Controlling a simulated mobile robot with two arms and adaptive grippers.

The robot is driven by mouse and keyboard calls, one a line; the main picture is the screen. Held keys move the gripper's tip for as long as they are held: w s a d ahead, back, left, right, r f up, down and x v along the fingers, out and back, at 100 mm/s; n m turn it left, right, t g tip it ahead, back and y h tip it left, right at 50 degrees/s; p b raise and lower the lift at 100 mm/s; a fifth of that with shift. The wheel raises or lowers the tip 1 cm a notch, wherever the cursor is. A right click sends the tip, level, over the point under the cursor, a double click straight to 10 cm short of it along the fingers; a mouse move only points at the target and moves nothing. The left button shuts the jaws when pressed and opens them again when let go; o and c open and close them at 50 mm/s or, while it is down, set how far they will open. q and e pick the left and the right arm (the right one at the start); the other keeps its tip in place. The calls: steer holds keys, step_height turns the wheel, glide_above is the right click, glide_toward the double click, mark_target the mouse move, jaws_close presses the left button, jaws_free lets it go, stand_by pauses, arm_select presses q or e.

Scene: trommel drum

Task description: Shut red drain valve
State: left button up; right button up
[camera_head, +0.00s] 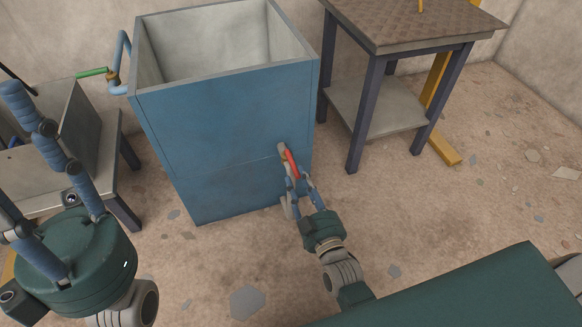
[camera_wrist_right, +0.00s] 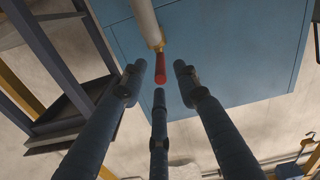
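The red drain valve handle (camera_head: 291,162) is on a short pale pipe (camera_head: 282,149) low on the front of the blue tank (camera_head: 228,118), near its right edge. My right gripper (camera_head: 296,183) is at the handle's lower end. In the right wrist view, the red handle (camera_wrist_right: 160,72) hangs below the pale pipe (camera_wrist_right: 146,22). The three blue fingers (camera_wrist_right: 159,90) are spread around its end, with gaps visible, so the gripper looks open. My left gripper (camera_head: 14,140) is at the left, its blue fingers apart and empty, far from the valve.
A green-handled valve (camera_head: 92,72) on a blue pipe is at the tank's upper left. A grey basin (camera_head: 80,135) on a stand is at the left. A table (camera_head: 410,25) with a lower shelf stands right of the tank. The floor in front is mostly clear.

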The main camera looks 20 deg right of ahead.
mark_target(293, 163)
steer(key=w+b, duration=0.1)
steer(key=w, duration=0.5)
steer(key=shift+b, duration=0.4)
steer(key=shift+a, duration=0.1)
jaws_close()
